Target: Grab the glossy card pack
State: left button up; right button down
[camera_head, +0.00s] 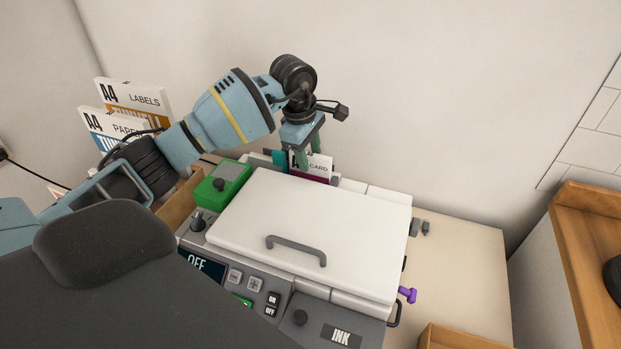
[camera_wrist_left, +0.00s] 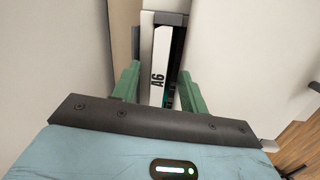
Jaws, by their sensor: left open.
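The card pack (camera_head: 319,167) is white with a magenta lower part and the word CARD. It stands upright behind the white-lidded machine, against the back wall side. My left gripper (camera_head: 308,150) reaches down over it from above, its green fingers at the pack's top, partly covering it. In the left wrist view a white-edged pack marked A6 (camera_wrist_left: 158,58) lies between the two green fingers of the left gripper (camera_wrist_left: 158,88). The fingers are open, with a gap beside the pack. The pack's lower part is hidden. My right gripper is not in view.
The machine (camera_head: 310,220) with its grey handle fills the middle, with a green box (camera_head: 222,184) at its left. A4 labels (camera_head: 150,98) and A4 paper (camera_head: 100,124) packs stand at left. A teal item (camera_head: 279,157) is beside the card pack. Bare tabletop (camera_head: 460,260) lies at right.

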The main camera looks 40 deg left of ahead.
pick_arm(q)
jog(key=shift+c, duration=0.3)
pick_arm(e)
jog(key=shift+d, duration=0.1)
pick_arm(q)
grip_shut()
jog(key=shift+r, duration=0.15)
